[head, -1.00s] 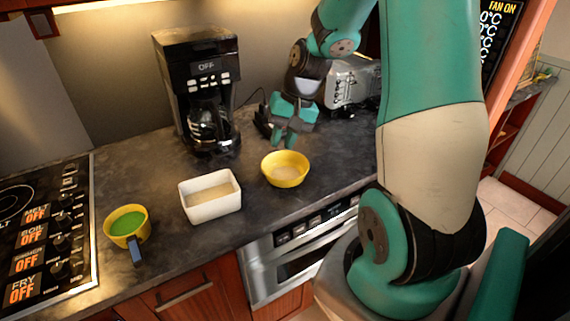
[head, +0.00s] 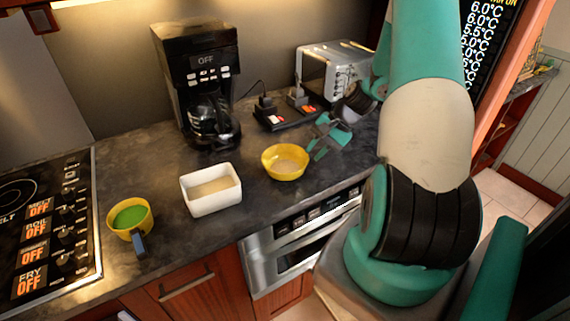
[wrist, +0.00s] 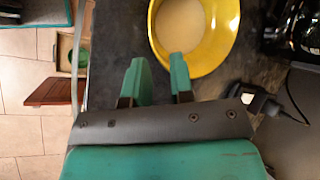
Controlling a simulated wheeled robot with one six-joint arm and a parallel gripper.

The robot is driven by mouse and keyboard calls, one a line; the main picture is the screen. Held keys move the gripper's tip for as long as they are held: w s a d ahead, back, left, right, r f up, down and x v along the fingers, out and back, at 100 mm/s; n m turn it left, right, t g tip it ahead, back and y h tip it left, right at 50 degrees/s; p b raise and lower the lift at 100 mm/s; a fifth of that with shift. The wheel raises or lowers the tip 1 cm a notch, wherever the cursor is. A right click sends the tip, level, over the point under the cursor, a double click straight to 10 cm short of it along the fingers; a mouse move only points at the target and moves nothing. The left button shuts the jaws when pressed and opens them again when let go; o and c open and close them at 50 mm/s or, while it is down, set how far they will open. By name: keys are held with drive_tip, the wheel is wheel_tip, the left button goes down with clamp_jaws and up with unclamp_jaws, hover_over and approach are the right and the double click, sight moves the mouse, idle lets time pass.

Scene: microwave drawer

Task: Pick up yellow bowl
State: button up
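The yellow bowl (head: 284,173) stands upright on the dark counter near its front edge, with a pale inside. My gripper (head: 315,150) is just to the right of the bowl in the head view, low near the counter, tilted with its fingers toward the bowl. In the wrist view the bowl (wrist: 217,62) is at the top, partly cut off. My gripper (wrist: 158,62) is open there, with a gap between its two green fingers. The right finger overlaps the bowl's near rim; the left finger is outside it. I cannot tell whether either touches the bowl.
A white rectangular dish (head: 211,207) stands left of the bowl. A yellow cup with green inside and a blue handle (head: 131,231) is farther left, beside the stove (head: 45,235). A coffee maker (head: 197,80) and a toaster (head: 331,74) stand behind.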

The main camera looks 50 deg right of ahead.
sight(285, 165)
drive_tip(key=p+x, duration=0.1)
drive_tip(key=x, duration=0.6)
drive_tip(key=shift+w+a+f+p, duration=0.15)
drive_tip(key=shift+a+f+p, duration=0.05)
drive_tip(key=shift+f+p, duration=0.15)
drive_tip(key=shift+c, duration=0.4)
clamp_jaws()
